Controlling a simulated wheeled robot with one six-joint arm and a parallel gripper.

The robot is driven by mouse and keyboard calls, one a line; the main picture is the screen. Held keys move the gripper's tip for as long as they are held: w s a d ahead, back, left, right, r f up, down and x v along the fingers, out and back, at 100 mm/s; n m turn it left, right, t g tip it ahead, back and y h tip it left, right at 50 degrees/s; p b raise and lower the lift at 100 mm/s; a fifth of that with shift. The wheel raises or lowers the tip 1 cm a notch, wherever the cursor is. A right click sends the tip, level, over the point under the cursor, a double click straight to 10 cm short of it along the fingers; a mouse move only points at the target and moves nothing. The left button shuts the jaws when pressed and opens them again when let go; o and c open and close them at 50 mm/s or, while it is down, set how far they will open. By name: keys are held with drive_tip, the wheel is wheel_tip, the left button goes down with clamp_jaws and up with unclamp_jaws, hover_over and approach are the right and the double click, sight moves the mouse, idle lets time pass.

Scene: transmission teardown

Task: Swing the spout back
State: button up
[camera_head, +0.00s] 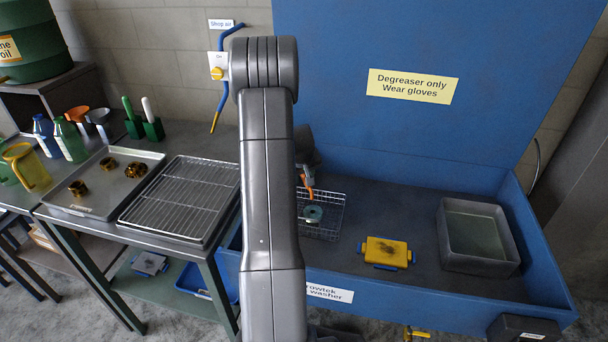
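The blue parts washer (400,300) stands on the right with its tall lid raised. A small orange piece (307,181) shows just right of my arm, above a wire basket (330,232) in the washer; I cannot tell whether it is the spout or part of my gripper. A dark part (304,150) right above it looks like the end of my arm. My upright arm link hides most of this area, so the gripper's fingers are not clear. A small round greenish part (313,213) lies in the basket.
A yellow block with blue ends (387,252) and a grey metal pan (480,262) sit in the washer basin. Left of my arm, a wire rack (185,198) and a tray (135,160) with several brown parts lie on the bench. A shop air valve (217,73) is on the wall.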

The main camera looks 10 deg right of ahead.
drive_tip(key=shift+w+f, duration=0.1)
drive_tip(key=shift+f, duration=0.1)
clamp_jaws()
drive_tip(key=shift+d, duration=0.15)
